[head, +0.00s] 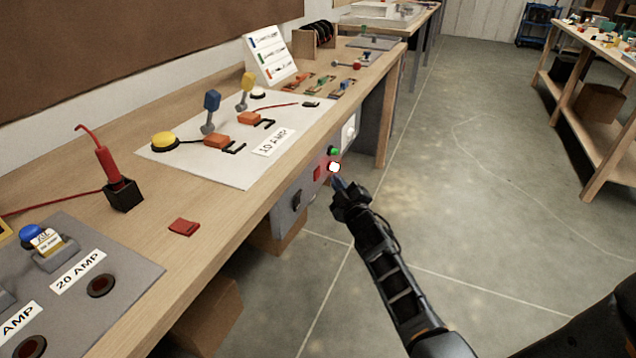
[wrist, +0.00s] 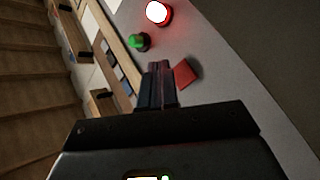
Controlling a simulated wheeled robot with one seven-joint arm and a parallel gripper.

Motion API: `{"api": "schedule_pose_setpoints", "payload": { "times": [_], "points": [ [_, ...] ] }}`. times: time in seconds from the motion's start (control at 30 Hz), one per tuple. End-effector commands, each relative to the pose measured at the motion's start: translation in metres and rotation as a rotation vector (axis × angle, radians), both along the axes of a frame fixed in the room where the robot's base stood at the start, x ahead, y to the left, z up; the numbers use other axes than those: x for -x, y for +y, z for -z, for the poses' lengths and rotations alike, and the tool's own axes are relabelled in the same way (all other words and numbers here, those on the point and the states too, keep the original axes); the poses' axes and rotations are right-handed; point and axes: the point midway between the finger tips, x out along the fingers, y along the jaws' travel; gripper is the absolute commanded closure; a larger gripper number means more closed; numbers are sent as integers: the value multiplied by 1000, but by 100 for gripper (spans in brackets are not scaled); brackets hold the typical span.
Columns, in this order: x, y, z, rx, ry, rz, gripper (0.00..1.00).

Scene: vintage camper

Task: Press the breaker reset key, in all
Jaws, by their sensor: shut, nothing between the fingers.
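A grey control panel (head: 285,215) is on the front of the workbench. It carries a red square key (head: 317,173), a green button (head: 333,151) and a glowing red-rimmed lamp (head: 334,167). No label shows which part is the breaker reset key. My gripper (head: 338,181) is shut and empty, in front of the panel just below the lamp. In the wrist view, the fingertips (wrist: 157,68) are just left of the red key (wrist: 186,72) and below the green button (wrist: 138,41) and lamp (wrist: 158,12). I cannot tell whether they touch the panel.
The panel also has a black switch (head: 297,199) and a white round fitting (head: 350,132). The bench top (head: 210,200) above holds a white 10 AMP board (head: 185,160), a grey 20 AMP board (head: 125,270) and a red tile (head: 184,227).

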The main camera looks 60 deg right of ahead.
Motion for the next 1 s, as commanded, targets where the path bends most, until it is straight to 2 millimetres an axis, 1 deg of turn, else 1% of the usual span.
{"api": "schedule_pose_setpoints", "payload": {
  "times": [0.03, 0.1, 0.27, 1.0],
  "points": [
    [-6, 0, 4, 1, -2, -1, 100],
    [-11, 1, 3, 0, -3, -1, 100],
    [-18, 2, 1, 0, -1, -1, 100],
    [-19, 2, 0, -1, 0, -1, 100]
  ]
}}
